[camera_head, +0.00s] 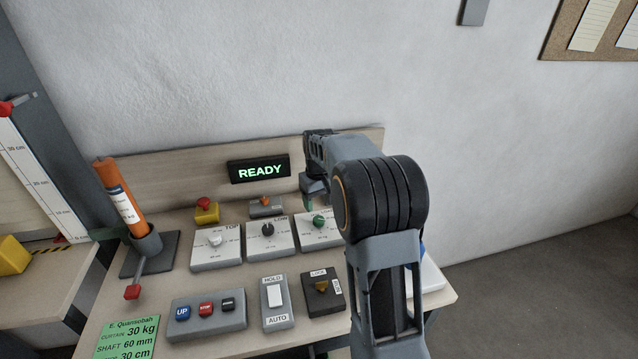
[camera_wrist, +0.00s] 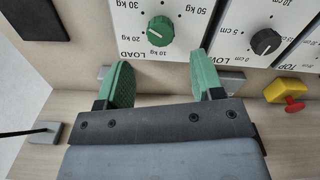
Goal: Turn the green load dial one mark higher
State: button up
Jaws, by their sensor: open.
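The green load dial (camera_head: 319,221) sits on a white plate at the right end of the row of dials, partly hidden by my arm. In the wrist view the green dial (camera_wrist: 160,30) is ringed by marks from 10 kg to 50 kg, on the plate labelled LOAD; I cannot tell surely which mark it points at. My gripper (camera_wrist: 162,72) is open and empty, with its two green-padded fingers apart. The dial lies just beyond the fingertips, between their lines, not touched. In the head view my gripper (camera_head: 312,190) hangs just behind and above the dial.
A black LOW dial (camera_head: 267,230) and a TOP dial (camera_head: 215,240) stand to the left. A red button on a yellow box (camera_head: 206,210) and a small orange switch (camera_head: 265,205) sit behind them. The display (camera_head: 259,170) reads READY. Switches and buttons fill the front.

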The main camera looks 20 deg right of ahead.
aim_at(319, 218)
notch_tip(319, 218, up, 7)
jog(key=shift+r, duration=0.15)
dwell(0.6)
